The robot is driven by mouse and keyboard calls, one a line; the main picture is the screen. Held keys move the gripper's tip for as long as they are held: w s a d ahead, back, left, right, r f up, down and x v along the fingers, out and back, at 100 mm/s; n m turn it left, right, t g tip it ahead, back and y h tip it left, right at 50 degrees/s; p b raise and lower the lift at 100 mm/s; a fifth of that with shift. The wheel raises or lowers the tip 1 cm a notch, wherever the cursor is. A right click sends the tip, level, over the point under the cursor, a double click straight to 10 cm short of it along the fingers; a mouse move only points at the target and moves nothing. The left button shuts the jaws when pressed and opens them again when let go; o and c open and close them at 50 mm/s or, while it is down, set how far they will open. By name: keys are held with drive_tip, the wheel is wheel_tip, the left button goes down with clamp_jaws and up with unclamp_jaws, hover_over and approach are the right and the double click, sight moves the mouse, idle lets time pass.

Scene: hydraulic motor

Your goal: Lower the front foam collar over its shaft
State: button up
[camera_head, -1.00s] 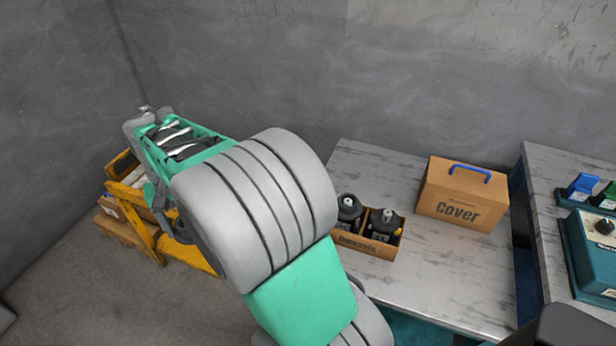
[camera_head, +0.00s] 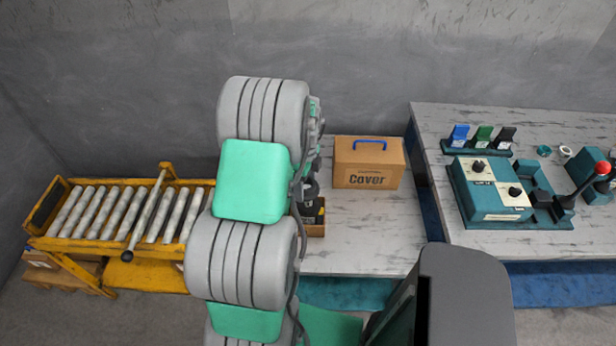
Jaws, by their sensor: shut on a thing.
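My arm stands upright left of the picture's middle, and a narrow strip of green and grey parts shows along its right edge. My gripper's fingers are not visible. The front foam collar is not visible either. Right of my arm, a small cardboard tray (camera_head: 314,230) on the marbled table is mostly hidden. One dark motor unit (camera_head: 309,189) in it shows only in part. I cannot make out the shaft or a collar on it.
A cardboard box marked Cover (camera_head: 367,165) with a blue handle stands right of the tray. A yellow roller conveyor (camera_head: 110,243) is at left. A second table at right holds a teal control box (camera_head: 490,190) and a red-knobbed lever (camera_head: 602,168). The first table's front is bare.

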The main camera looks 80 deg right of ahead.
drive_tip(key=shift+s+d+m, duration=0.1)
drive_tip(key=shift+s+m, duration=0.2)
drive_tip(key=shift+s, duration=0.2)
drive_tip(key=shift+f, duration=0.3)
drive_tip(key=shift+f+b, duration=1.05)
drive_tip(key=shift+f, duration=0.5)
drive_tip(key=shift+w+f, duration=0.1)
drive_tip(key=shift+f+b, duration=1.55)
drive_tip(key=shift+f, duration=0.2)
drive_tip(key=o, duration=1.4)
drive_tip(key=shift+o, duration=0.2)
